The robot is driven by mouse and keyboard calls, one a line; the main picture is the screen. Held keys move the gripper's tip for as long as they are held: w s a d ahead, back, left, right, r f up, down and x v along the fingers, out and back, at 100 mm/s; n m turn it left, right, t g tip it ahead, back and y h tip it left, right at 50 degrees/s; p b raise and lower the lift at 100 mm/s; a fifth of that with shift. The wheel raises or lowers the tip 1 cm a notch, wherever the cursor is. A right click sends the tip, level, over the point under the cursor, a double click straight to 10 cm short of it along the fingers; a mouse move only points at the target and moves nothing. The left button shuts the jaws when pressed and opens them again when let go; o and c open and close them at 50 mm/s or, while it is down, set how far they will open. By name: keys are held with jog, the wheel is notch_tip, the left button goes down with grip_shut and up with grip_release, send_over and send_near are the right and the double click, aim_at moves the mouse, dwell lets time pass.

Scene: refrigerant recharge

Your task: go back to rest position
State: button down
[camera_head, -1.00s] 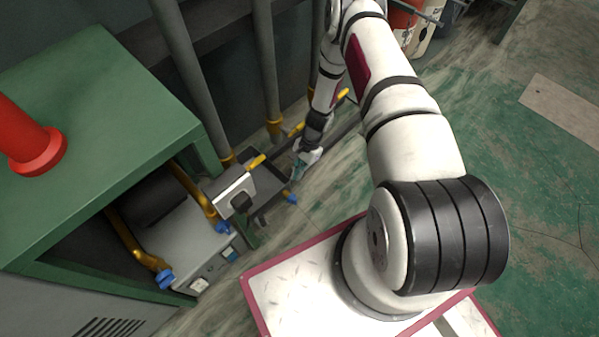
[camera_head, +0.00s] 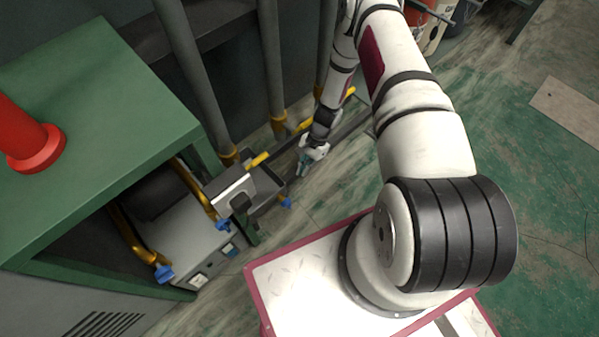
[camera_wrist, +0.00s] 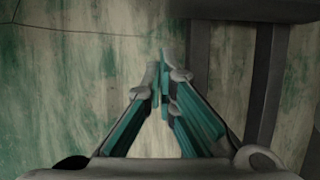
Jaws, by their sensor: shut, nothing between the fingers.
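My gripper (camera_head: 303,168) hangs at the end of my downward-reaching arm, just right of the dark tray with the blue-handled valve. In the wrist view its teal-lined fingers (camera_wrist: 164,85) meet at the tips, shut and empty, over the worn floor. The gripper looks clear of the tray, though small in the head view.
A grey machine (camera_head: 190,243) with blue valves sits inside the green frame (camera_head: 110,120), which has a red cylinder (camera_head: 38,148) on top. The dark tray (camera_head: 268,192) and grey vertical pipes (camera_head: 190,80) are close to the gripper. Open floor (camera_head: 545,190) lies at the right.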

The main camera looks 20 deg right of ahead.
jog(key=p+v, duration=0.3)
jog(key=v, duration=0.6)
jog(key=shift+a+r, duration=0.15)
jog(key=shift+r, duration=0.2)
jog(key=shift+r, duration=0.1)
